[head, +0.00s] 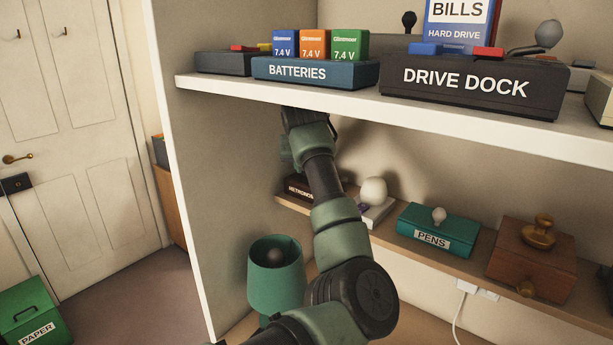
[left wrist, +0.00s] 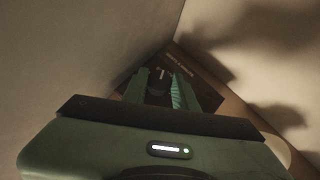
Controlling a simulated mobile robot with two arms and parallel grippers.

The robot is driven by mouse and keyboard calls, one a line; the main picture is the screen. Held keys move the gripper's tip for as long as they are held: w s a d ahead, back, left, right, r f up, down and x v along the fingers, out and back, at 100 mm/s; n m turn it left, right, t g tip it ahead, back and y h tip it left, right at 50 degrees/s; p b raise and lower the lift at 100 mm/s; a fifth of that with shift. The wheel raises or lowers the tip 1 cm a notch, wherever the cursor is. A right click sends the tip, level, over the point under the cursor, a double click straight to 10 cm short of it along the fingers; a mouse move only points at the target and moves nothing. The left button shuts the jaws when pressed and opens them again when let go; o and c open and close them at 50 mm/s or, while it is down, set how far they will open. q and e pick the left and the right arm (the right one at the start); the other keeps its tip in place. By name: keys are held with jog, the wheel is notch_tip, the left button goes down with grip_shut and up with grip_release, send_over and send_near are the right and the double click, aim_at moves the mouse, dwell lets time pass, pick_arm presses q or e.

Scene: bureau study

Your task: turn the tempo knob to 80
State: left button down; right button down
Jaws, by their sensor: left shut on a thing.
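The dark metronome (head: 298,187) sits at the left end of the lower shelf, partly hidden by my left arm. In the left wrist view the metronome (left wrist: 204,92) is a dark box with small pale lettering I cannot read surely. Its dark round tempo knob (left wrist: 158,76) carries a short pale mark. My left gripper (left wrist: 156,90) reaches down to it, with green fingers on both sides of the knob, shut on it. In the head view the fingertips are hidden behind the arm and under the upper shelf. The numbers around the knob cannot be read. My right gripper is out of view.
The upper shelf (head: 430,113) hangs above the arm, bearing batteries (head: 315,75) and a drive dock (head: 470,85). A side wall stands close left of the gripper. Right of the metronome are a white device (head: 375,212), a pens box (head: 437,229) and a wooden box (head: 530,259).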

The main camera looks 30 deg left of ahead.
pick_arm(q)
jog(key=shift+w+d+n+g+y, duration=0.15)
jog(key=shift+n+g+y, duration=0.55)
jog(key=shift+n, duration=0.8)
jog(key=c, duration=1.1)
grip_release()
